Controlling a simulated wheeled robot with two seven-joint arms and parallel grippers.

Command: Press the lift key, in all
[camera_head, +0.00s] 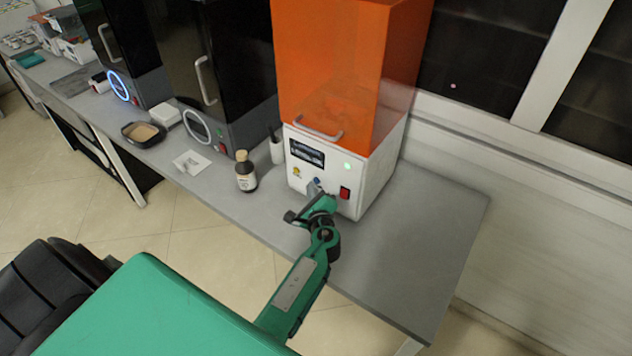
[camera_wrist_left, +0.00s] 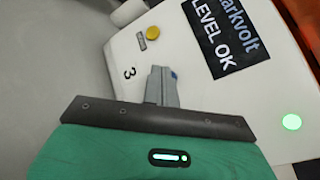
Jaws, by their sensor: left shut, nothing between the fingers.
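A machine with a white base (camera_head: 365,184) and an orange hood (camera_head: 325,65) stands on the bench. Its front has a display (camera_head: 307,153), a yellow button (camera_head: 297,171), a blue key (camera_head: 317,181) and a red switch (camera_head: 345,193). No label naming the lift key is readable. My left gripper (camera_head: 314,190) is shut and empty, at the panel by the blue key. In the left wrist view its fingertips (camera_wrist_left: 163,75) cover most of the blue key (camera_wrist_left: 174,75); I cannot tell whether they touch it. The yellow button (camera_wrist_left: 153,33) is clear of them. My right gripper is out of view.
A brown bottle (camera_head: 246,172) and a white holder (camera_head: 277,150) stand left of the machine. Dark machines (camera_head: 225,70) line the bench further left. The bench right of the machine (camera_head: 410,240) is clear. The display (camera_wrist_left: 226,30) reads "LEVEL OK", and a green light (camera_wrist_left: 291,121) is lit.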

